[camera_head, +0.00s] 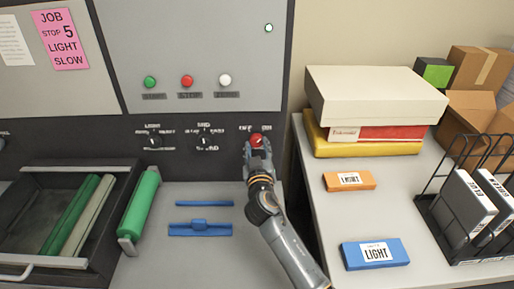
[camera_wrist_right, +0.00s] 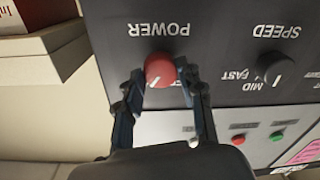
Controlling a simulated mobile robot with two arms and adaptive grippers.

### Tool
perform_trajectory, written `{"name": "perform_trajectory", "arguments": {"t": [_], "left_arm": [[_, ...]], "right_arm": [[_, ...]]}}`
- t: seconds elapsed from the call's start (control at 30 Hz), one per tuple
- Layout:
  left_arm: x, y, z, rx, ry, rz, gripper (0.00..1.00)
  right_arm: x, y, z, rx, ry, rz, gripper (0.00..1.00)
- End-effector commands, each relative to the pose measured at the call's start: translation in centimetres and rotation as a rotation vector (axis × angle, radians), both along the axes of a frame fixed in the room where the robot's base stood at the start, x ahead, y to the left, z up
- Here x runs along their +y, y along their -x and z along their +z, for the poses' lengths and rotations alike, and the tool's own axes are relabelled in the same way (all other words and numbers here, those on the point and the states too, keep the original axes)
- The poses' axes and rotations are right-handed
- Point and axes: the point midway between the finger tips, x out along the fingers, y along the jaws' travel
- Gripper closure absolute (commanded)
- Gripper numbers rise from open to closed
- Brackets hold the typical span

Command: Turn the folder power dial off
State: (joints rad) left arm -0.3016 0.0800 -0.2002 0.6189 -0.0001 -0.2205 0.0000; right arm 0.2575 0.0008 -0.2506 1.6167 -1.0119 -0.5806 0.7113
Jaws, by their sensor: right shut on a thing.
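The power dial (camera_head: 257,140) is a red knob at the right end of the dark control strip. In the right wrist view the red dial (camera_wrist_right: 160,70) sits beneath the word POWER, which appears upside down. My right gripper (camera_head: 256,148) is at the dial, with its fingers (camera_wrist_right: 160,88) on both sides of the knob, shut on it. The fingers hide part of the small lettering by the dial, so its setting cannot be read. My left gripper is not in view.
Two black dials (camera_head: 204,141) sit left on the same strip. Green, red and white buttons (camera_head: 187,81) are above. A side table (camera_head: 400,205) at right holds boxes, orange and blue LIGHT packs and a wire rack (camera_head: 447,222). An open drawer (camera_head: 95,240) with rollers is at left.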

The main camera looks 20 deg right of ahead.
Motion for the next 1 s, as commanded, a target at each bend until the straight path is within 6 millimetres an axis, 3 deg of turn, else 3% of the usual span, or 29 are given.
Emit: {"name": "perform_trajectory", "arguments": {"t": [1.0], "left_arm": [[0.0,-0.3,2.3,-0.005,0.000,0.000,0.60]], "right_arm": [[-0.1,0.0,0.3,0.262,0.911,-0.001,0.94]]}}
